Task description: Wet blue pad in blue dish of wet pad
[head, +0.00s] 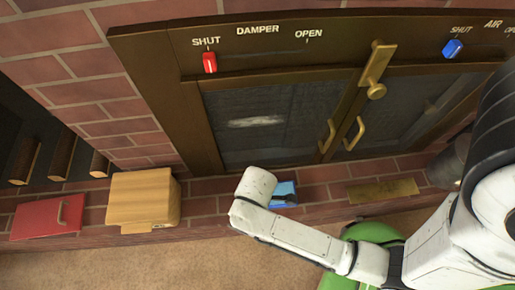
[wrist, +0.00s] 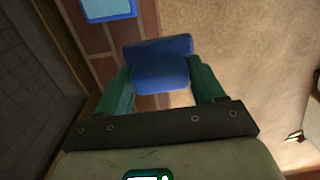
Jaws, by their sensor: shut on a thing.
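A blue pad (wrist: 160,72) is held between the green fingers of my gripper (wrist: 160,80) in the wrist view. The fingers press on its two sides, and the pad is above the brick ledge and floor edge. A blue dish (wrist: 108,9) with a light blue inside shows at the top of the wrist view, apart from the pad and partly cut off. In the head view, a blue thing (head: 284,188) shows on the hearth ledge beside my white arm end, likely the dish. The arm hides my fingers and the pad there.
A wooden box (head: 143,199) and a red panel with a handle (head: 47,217) are on the left. A brass plate (head: 382,191) lies on the brick ledge at right. Glass stove doors (head: 275,120) with brass handles stand behind. The red damper slider (head: 210,62) is at SHUT.

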